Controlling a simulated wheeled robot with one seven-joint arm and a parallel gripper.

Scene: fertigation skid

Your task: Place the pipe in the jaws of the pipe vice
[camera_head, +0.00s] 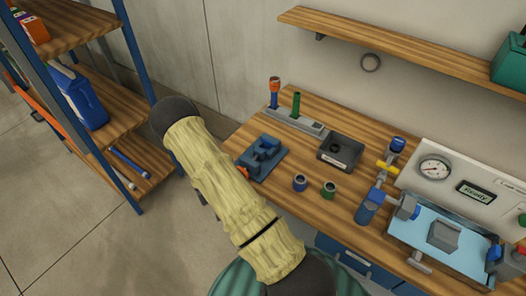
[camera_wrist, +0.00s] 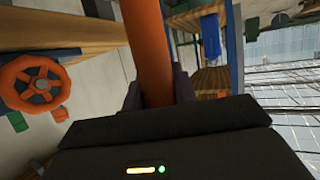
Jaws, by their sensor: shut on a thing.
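In the wrist view an orange pipe (camera_wrist: 150,50) runs up out of my gripper (camera_wrist: 157,92), which is shut on it. The pipe's far end is outside that view. In the head view my own arm hides the gripper, and I cannot make out the held pipe. A blue vice-like block (camera_head: 262,158), which looks like the pipe vice, sits at the left part of the bench, just right of my arm. A small orange part shows at its left edge. Whether its jaws are open is too small to tell.
The wooden bench (camera_head: 310,210) carries a grey rack (camera_head: 295,121), a dark tray (camera_head: 340,152), two small fittings and a gauge panel (camera_head: 435,170). A blue-framed shelf (camera_head: 125,150) stands left. An orange handwheel (camera_wrist: 35,84) shows in the wrist view.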

